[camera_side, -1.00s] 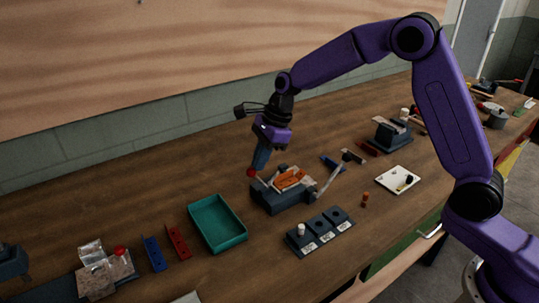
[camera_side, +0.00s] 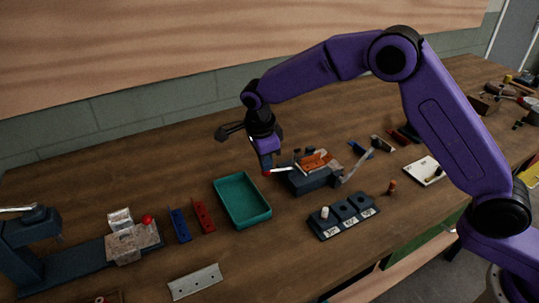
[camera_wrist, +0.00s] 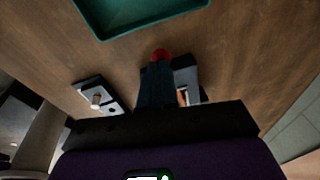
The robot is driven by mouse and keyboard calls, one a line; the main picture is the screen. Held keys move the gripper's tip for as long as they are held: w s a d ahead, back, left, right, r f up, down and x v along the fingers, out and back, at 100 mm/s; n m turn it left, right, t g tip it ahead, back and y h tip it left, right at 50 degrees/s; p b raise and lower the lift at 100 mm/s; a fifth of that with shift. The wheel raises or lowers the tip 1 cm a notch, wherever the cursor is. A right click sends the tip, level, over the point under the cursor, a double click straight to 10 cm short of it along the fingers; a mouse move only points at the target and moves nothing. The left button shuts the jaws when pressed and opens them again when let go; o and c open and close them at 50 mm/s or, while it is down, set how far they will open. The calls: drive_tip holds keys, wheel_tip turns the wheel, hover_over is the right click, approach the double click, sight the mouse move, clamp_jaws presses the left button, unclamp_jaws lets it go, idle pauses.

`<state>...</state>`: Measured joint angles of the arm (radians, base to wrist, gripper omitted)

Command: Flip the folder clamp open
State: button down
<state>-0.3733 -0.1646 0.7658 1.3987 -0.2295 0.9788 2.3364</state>
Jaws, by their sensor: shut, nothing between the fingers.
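The folder (camera_side: 312,182) is a dark block on the bench with an orange piece (camera_side: 316,160) on top. Its clamp lever (camera_side: 282,169) is a pale bar ending in a red knob (camera_side: 266,173). The bar now lies nearly level, sticking out left from the folder toward the teal tray. My gripper (camera_side: 265,165) is shut and empty, pointing down with its tips at the red knob; I cannot tell if they touch. In the wrist view the red knob (camera_wrist: 160,54) shows just past my fingertips (camera_wrist: 157,66). My fingers partly hide the folder (camera_wrist: 186,77) there.
The teal tray (camera_side: 218,184) stands close left of the folder. A long handle (camera_side: 357,165) rises from the folder's right side. A dark block with several pockets (camera_side: 340,230) lies in front. Blue and red strips (camera_side: 203,215) lie left of the tray. The bench behind the folder is clear.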

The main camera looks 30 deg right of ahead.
drive_tip(key=shift+a+f, duration=0.15)
drive_tip(key=shift+f, duration=0.05)
idle(0.5)
drive_tip(key=shift+s+d+r, duration=0.1)
drive_tip(key=shift+d+r, duration=0.1)
drive_tip(key=shift+r, duration=0.25)
wheel_tip(320, 180, up, 12)
drive_tip(key=s+a, duration=0.1)
drive_tip(key=a, duration=0.1)
drive_tip(key=shift+s+a, duration=0.25)
drive_tip(key=shift+a, duration=0.05)
